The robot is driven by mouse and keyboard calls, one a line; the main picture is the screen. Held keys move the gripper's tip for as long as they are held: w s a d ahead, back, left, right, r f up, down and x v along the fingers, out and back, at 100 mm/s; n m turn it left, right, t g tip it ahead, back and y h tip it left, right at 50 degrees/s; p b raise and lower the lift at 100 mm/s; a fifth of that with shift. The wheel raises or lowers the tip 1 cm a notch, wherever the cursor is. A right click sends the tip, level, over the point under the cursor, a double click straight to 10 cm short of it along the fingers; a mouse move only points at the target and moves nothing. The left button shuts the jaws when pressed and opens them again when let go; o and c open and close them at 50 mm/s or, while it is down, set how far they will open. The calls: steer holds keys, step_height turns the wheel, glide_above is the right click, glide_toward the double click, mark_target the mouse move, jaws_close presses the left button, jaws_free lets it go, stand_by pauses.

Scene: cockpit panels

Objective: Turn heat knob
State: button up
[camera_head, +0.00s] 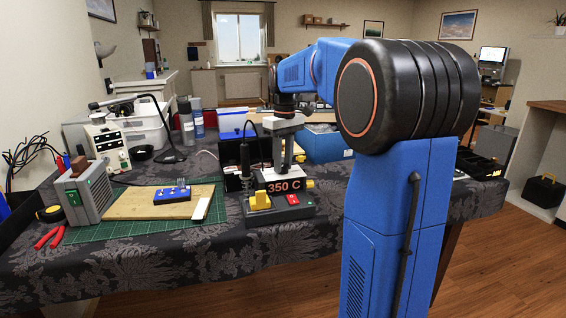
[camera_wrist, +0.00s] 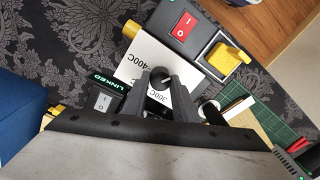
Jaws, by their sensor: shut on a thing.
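The heat knob (camera_wrist: 161,77) is a small round black knob on a white panel (camera_wrist: 135,67) marked 200C and 400C in the wrist view. My gripper (camera_wrist: 162,84) has one finger on each side of the knob and is shut on it. In the head view my gripper (camera_head: 286,166) points down onto the top of the station, behind the display (camera_head: 284,186) reading 350 C. There the knob is hidden by the fingers. The knob's pointer mark cannot be made out.
The station also carries a red switch (camera_wrist: 184,25), a yellow lever (camera_wrist: 229,57) and a yellow side knob (camera_wrist: 131,29). A soldering iron (camera_head: 246,160) stands upright close left of my gripper. A blue box (camera_head: 326,145) is behind right. A green mat (camera_head: 140,228) lies left.

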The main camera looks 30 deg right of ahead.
mark_target(285, 164)
steer(key=o, duration=1)
steer(key=shift+o, duration=0.2)
step_height(285, 164, up, 17)
steer(key=shift+d+r, duration=0.2)
steer(key=shift+d, duration=0.15)
steer(key=s+a+f+t, duration=0.1)
steer(key=s+a+f, duration=0.4)
steer(key=s+f, duration=0.5)
steer(key=s+a+f+m+t, duration=0.1)
steer(key=s+a+f+t, duration=0.1)
steer(key=s+a+f, duration=0.4)
steer(key=s+a+f+m+t, duration=0.1)
steer(key=s+a+f, duration=0.4)
steer(key=s+f, duration=0.9)
steer(key=shift+s+a+f+t, duration=0.15)
steer(key=shift+a+t, duration=0.1)
steer(key=shift+t, duration=0.15)
